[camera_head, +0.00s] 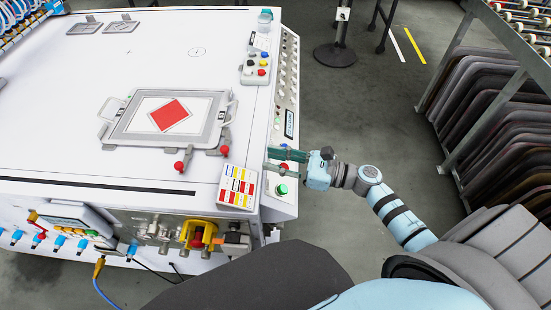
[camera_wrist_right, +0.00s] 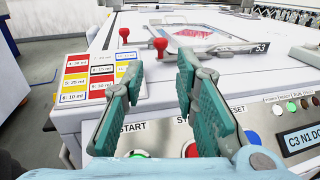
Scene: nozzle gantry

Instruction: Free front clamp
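A grey frame (camera_head: 122,129) with a red square on a white sheet (camera_head: 170,115) lies on the white machine top. Two clamps with red knobs sit at its near edge: the left knob (camera_head: 179,166) and the right knob (camera_head: 224,150). I cannot tell for sure which is the front clamp, nor whether either is locked. Both knobs show in the right wrist view, one at left (camera_wrist_right: 124,33) and one nearer the middle (camera_wrist_right: 160,45). My right gripper (camera_head: 268,160) is open and empty above the control panel, right of and apart from the knobs. My left gripper is out of view.
Under my right gripper are panel buttons, including a green one (camera_head: 282,189). A button box (camera_head: 258,65) is farther back. A rack of dark panels (camera_head: 490,110) stands right.

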